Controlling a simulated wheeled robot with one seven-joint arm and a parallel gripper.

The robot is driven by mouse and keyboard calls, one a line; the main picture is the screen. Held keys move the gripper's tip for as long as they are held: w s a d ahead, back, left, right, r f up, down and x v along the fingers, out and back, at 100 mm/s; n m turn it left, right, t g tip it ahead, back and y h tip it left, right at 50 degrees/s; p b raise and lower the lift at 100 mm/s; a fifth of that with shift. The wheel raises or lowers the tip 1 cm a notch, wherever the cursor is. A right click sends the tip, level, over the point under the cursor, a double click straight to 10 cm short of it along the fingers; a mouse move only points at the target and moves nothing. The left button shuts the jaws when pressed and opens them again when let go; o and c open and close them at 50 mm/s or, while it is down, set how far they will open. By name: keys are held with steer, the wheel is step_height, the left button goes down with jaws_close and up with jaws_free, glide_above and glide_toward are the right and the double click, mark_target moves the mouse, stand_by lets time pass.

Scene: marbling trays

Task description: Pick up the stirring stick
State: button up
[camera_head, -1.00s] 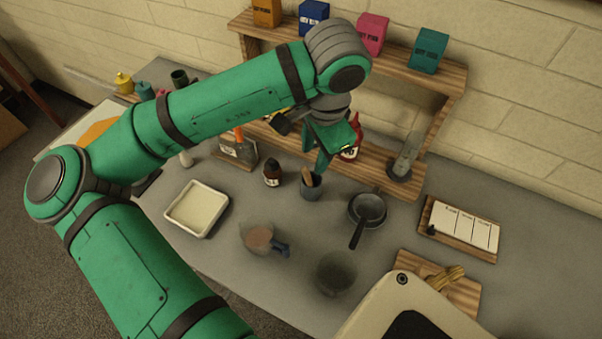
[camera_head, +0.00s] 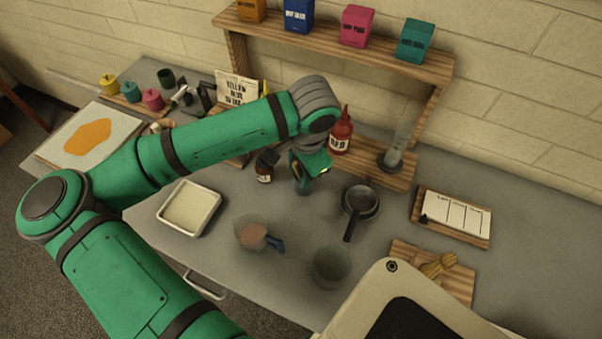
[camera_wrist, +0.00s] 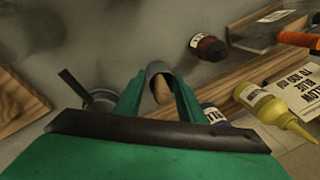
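In the wrist view my green gripper (camera_wrist: 158,88) is open, with one finger on each side of the stick. Whether either finger touches the stick or the cup I cannot tell.
A dark bottle (camera_head: 264,175) stands just left of the cup, and a red bottle (camera_head: 342,132) behind it. A pan (camera_head: 360,199) lies to the right. A white tray (camera_head: 164,212) is at left. A shelf (camera_head: 400,62) rises behind.

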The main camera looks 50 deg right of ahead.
steer(key=shift+f, duration=0.1)
steer(key=shift+c, duration=0.3)
steer(key=shift+w, duration=0.1)
jaws_close()
